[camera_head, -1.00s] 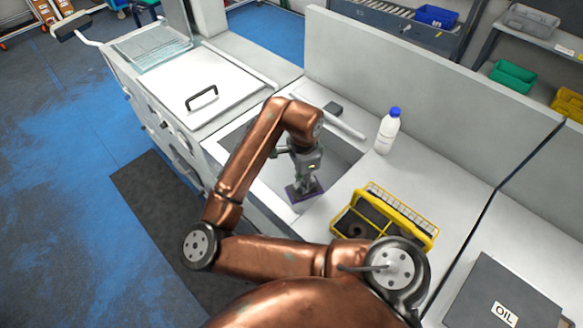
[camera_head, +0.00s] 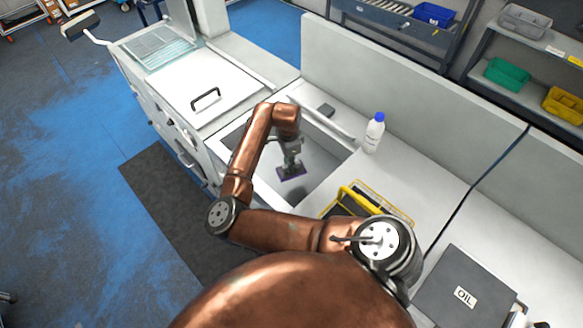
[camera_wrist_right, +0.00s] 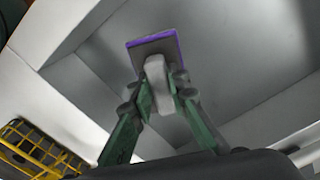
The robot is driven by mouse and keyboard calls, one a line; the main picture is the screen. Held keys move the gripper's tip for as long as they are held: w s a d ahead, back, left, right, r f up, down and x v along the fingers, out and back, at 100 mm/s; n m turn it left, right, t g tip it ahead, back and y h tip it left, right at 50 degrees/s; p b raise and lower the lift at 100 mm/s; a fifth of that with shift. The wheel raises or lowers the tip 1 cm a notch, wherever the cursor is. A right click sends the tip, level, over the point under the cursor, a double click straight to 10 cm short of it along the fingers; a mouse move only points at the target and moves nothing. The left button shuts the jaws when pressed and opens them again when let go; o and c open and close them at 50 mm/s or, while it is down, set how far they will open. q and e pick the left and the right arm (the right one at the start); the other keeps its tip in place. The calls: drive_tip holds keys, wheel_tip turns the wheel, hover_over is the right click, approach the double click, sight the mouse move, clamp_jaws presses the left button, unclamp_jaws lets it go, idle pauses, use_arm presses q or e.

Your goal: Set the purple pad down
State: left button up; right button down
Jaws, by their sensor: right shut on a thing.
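My right gripper (camera_head: 290,161) is shut on the purple pad (camera_head: 291,173), gripping its grey handle. The pad is a flat rectangular plate with a purple edge, over the open grey basin (camera_head: 325,160) in the white counter. A dark shadow lies below it, and it looks raised above the basin floor. In the right wrist view, the purple pad (camera_wrist_right: 152,48) sits beyond the green fingers of the right gripper (camera_wrist_right: 162,95), with basin walls around it. My left gripper is not in view.
A yellow wire basket (camera_head: 385,203) stands on the counter, partly hidden by my arm.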

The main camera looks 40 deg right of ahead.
drive_tip(key=w+f, duration=0.1)
drive_tip(key=w+d+f, duration=0.1)
drive_tip(key=f, duration=0.1)
drive_tip(key=w+f, duration=0.1)
drive_tip(key=shift+d+f, duration=0.2)
drive_tip(key=shift+d, duration=0.15)
drive_tip(key=shift+w+f+b, duration=0.2)
drive_tip(key=shift+f+b, duration=0.2)
drive_tip(key=shift+f, duration=1.2)
drive_tip(key=shift+f, duration=0.2)
drive_tip(key=c, duration=1.8)
unclamp_jaws()
drive_tip(key=shift+f, duration=0.1)
drive_tip(key=shift+c, duration=0.2)
wheel_tip(320, 180, up, 13)
drive_tip(key=p, duration=0.1)
drive_tip(key=shift+f, duration=0.2)
